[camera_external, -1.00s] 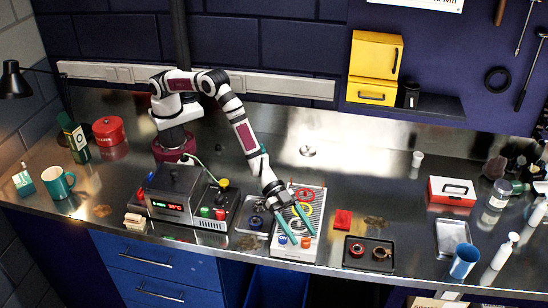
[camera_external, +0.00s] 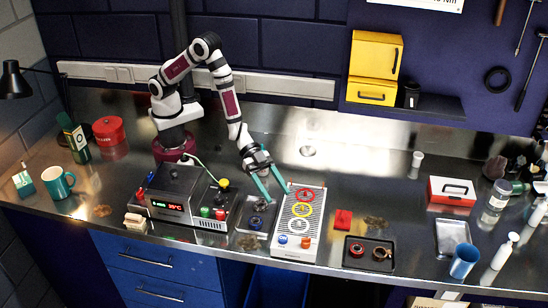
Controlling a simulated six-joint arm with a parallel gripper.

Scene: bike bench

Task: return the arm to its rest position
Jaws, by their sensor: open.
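My gripper (camera_external: 278,197) has teal fingers spread apart with nothing between them. It hangs above the small dark tray (camera_external: 243,227) and the left edge of the white board (camera_external: 284,245). The arm rises from its base on the bench, bends at a high elbow and slopes down to the right. The board carries a red ring (camera_external: 291,188), a yellow ring (camera_external: 295,210) and a white ring (camera_external: 299,226) in a row, with a blue piece (camera_external: 283,239) and an orange piece (camera_external: 306,242) at its front.
A control box (camera_external: 165,200) with a red display stands left of the gripper. A red block (camera_external: 343,219) and a black tray (camera_external: 356,262) with small round parts lie to the right. The metal bench behind the board (camera_external: 350,180) is clear.

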